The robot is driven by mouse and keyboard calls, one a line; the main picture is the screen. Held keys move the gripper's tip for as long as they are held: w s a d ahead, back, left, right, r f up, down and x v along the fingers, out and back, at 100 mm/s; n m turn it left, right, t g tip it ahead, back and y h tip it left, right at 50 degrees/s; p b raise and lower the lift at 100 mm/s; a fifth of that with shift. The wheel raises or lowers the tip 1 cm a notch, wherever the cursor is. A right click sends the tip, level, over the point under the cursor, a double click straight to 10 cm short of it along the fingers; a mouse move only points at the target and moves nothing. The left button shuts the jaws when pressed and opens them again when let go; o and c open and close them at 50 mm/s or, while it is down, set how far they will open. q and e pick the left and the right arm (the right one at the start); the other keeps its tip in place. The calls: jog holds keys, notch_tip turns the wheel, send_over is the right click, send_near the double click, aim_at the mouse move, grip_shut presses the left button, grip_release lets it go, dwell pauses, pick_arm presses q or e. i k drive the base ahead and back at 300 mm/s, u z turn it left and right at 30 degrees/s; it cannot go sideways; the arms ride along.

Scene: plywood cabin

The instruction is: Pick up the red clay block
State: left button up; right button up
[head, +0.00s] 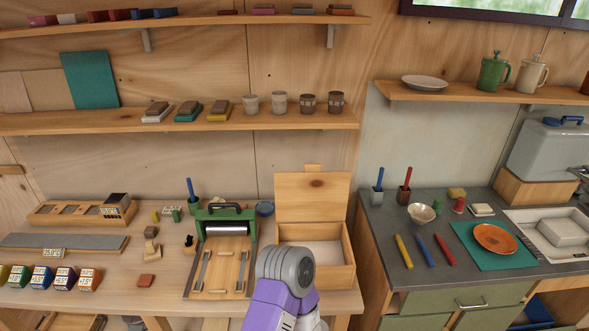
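A small reddish-brown block (146,280) lies on the wooden workbench, left of the green-framed press and in front of some small wooden pieces. It looks like the red clay block, though I cannot be sure at this size. More reddish blocks sit on the top shelf, including a red one (97,16) at the left. A purple and grey link of one of my arms rises at the bottom middle, in front of the open wooden box. Neither of my grippers shows in the view.
The green-framed press (226,228) stands mid-bench, with the open wooden box (349,265) to its right. Several colored blocks (42,276) line the bench's left front. A grey counter (388,226) at right holds a bowl, colored sticks and an orange plate (495,238). Bare bench surrounds the reddish block.

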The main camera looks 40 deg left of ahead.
aim_at(145, 281)
jog(key=i, duration=0.35)
jog(key=u, duration=2.8)
jog(key=k, duration=0.4)
jog(key=u, duration=1.65)
jog(key=i, duration=0.95)
jog(key=z, duration=1)
jog(key=i, duration=0.45)
jog(key=z, duration=0.45)
